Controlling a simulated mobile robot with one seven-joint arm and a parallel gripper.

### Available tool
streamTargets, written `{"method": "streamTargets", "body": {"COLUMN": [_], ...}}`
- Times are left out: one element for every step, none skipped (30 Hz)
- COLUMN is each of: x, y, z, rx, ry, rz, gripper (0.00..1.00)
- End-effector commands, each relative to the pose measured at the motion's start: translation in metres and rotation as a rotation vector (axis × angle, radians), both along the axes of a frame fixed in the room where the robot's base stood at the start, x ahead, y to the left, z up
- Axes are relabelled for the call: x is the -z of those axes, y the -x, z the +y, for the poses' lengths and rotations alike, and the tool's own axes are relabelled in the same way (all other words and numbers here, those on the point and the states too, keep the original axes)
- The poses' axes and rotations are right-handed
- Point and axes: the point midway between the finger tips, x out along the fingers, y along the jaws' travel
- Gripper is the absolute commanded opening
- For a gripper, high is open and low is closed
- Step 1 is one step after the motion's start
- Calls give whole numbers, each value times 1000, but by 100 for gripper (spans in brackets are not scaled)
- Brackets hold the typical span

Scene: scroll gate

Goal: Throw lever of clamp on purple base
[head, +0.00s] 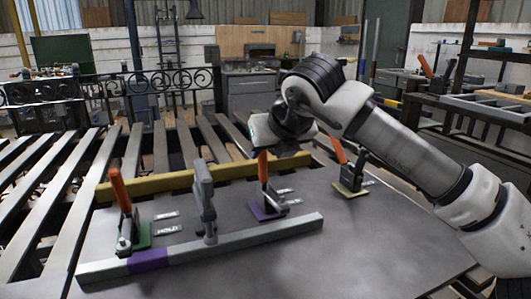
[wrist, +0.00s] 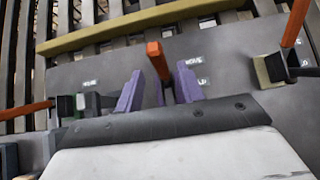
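The clamp on the purple base (head: 264,211) stands right of centre on the grey bench in the head view. Its orange lever (head: 262,178) points up, and its top is close under my arm's end. In the wrist view the orange lever (wrist: 154,49) stands between the two purple-looking fingers of my gripper (wrist: 159,88). The fingers are apart, one on each side of the lever, with a gap visible on the right. I cannot tell whether either finger touches it. The purple base is not clearly seen in the wrist view.
Other orange-levered clamps stand on a green base (head: 142,238) at left and a yellow base (head: 351,188) at right. A grey upright clamp (head: 205,203) stands by the front bar (head: 240,236). A yellow bar (head: 168,184) runs behind. Small labels lie on the bench.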

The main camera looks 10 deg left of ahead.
Motion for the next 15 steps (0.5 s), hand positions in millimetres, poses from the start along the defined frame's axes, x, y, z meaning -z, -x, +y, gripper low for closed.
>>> {"method": "streamTargets", "body": {"x": [-9, -14, -21, -26, -31, -37, -42, -46, -52, -56, -59, -64, -66, -68, -71], "y": [7, 11, 17, 21, 25, 31, 35, 38, 43, 46, 49, 53, 55, 57, 60], "z": [-6, -9, -12, -15, -18, -22, -24, -27, -30, -32, -34, -37, -38, -39, -41], "rx": [4, 4, 2, 4, 4, 3, 2, 4, 3, 2, 2, 2, 2, 2, 1], "ry": [1, 1, 0, 1, 1, 1, 0, 1, 1, 1, 1, -1, -1, 0, 1], "rz": [-3, -3, -4, -4, -3, -3, -4, -3, -3, -2, -3, -2, -2, -1, -2], "gripper": [38, 38, 38, 38, 38, 38, 38, 38, 38, 38, 38, 38, 38, 38, 38]}}
